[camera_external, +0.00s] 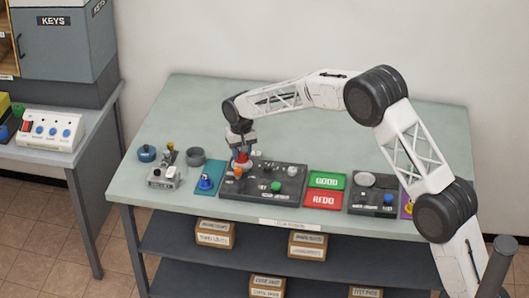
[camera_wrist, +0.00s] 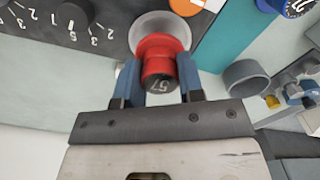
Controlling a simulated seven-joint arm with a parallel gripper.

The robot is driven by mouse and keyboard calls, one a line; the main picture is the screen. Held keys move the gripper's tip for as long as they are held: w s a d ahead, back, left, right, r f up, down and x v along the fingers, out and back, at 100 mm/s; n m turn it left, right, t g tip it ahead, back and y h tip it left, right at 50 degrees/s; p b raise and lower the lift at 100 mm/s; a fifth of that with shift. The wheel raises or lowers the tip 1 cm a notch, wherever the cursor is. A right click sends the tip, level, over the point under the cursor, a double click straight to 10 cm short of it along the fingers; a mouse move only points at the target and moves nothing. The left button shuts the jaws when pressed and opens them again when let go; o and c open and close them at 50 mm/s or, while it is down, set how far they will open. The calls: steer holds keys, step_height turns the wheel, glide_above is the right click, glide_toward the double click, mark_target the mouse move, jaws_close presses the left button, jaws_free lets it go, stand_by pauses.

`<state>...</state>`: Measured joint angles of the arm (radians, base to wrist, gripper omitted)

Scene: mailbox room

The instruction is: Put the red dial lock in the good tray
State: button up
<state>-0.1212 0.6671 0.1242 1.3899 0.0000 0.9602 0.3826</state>
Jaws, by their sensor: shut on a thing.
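The red dial lock (camera_wrist: 162,62) is a round red knob with a dark face marked with digits. My gripper (camera_wrist: 160,88) is shut on it, one finger on each side. In the external view, my gripper (camera_external: 241,153) is at the upper left of the dark board (camera_external: 262,192), with the red lock (camera_external: 242,164) under it. A pale round disc (camera_wrist: 150,22) shows just behind the lock; I cannot tell whether they touch. The good tray (camera_external: 327,180) is green, lettered GOOD, to the right of the board and looks empty.
The red REDO tray (camera_external: 322,199) adjoins the good tray. A second dark panel (camera_external: 362,204) stands right. A teal mat (camera_external: 209,170) with a blue lock lies left. The table's back is clear.

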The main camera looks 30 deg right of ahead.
steer(key=shift+r, duration=0.9)
steer(key=shift+s+d, duration=0.1)
steer(key=shift+d, duration=0.05)
steer(key=shift+s+d, duration=0.15)
steer(key=shift+d, duration=0.1)
steer(key=s+d, duration=0.2)
steer(key=d, duration=0.1)
steer(key=s+d, duration=0.2)
steer(key=d, duration=0.1)
steer(key=s+d, duration=0.3)
steer(key=shift+s, duration=0.1)
steer(key=s+d, duration=0.9)
steer(key=s, duration=0.2)
steer(key=shift+f, duration=0.4)
steer(key=shift+f, duration=0.2)
